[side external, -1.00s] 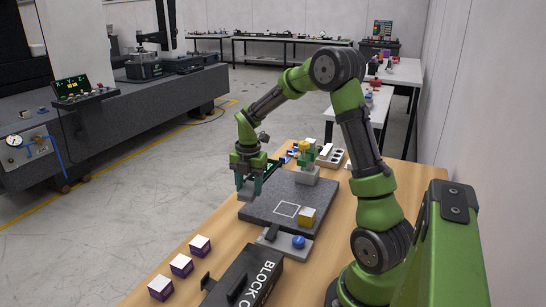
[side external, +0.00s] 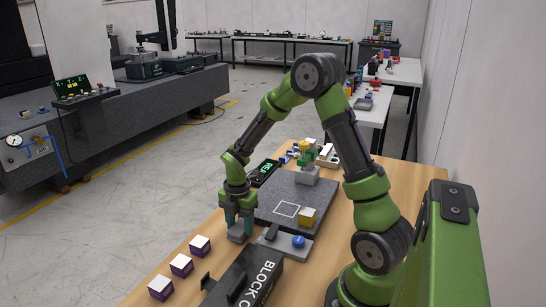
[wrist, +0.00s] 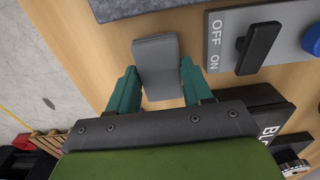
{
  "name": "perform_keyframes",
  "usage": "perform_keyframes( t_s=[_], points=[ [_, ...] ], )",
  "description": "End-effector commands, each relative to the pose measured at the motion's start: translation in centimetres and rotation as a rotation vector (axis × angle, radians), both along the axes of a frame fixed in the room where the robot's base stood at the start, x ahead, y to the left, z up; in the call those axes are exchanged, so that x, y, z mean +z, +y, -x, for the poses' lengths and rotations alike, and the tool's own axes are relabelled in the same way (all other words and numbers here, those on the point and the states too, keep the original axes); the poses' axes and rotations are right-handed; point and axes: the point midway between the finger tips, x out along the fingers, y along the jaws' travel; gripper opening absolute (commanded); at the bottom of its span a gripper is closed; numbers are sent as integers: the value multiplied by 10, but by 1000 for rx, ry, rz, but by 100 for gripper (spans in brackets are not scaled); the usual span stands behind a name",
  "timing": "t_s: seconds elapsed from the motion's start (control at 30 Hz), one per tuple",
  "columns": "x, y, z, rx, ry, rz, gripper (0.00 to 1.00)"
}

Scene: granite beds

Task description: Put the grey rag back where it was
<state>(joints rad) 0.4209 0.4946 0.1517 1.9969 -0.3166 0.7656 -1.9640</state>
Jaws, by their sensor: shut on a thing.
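The grey rag (side external: 237,236) looks like a small folded grey pad. My gripper (side external: 238,222) points down and is shut on it, just left of the dark granite plate (side external: 268,212). In the wrist view the rag (wrist: 157,58) sits between the two green fingers of my gripper (wrist: 158,80). It is over bare wood beside the switch panel (wrist: 228,55). I cannot tell whether it touches the table.
A black box (side external: 245,278) and several white-and-purple blocks (side external: 181,265) stand nearer the front. A dark display (side external: 264,172) lies behind my gripper.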

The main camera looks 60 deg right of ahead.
Motion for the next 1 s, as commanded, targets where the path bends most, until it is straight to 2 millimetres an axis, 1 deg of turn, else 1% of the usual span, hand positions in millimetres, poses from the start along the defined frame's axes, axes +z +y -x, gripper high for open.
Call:
perform_keyframes(
  t_s=[0.03,0.1,0.33,0.43,0.47,0.6,0.63,0.87,1.0],
  points=[
    [-5,0,0,1,2,-1,21],
    [-8,0,0,0,0,0,21],
    [-7,0,0,-1,-1,0,21],
    [-10,0,0,-1,0,0,21],
    [-11,0,0,-1,0,0,51],
    [-10,0,0,-1,-1,0,73],
    [-10,0,0,-1,-1,0,75],
    [-10,0,0,-1,-1,0,75],
    [-3,-1,-1,0,-4,1,75]
  ],
)
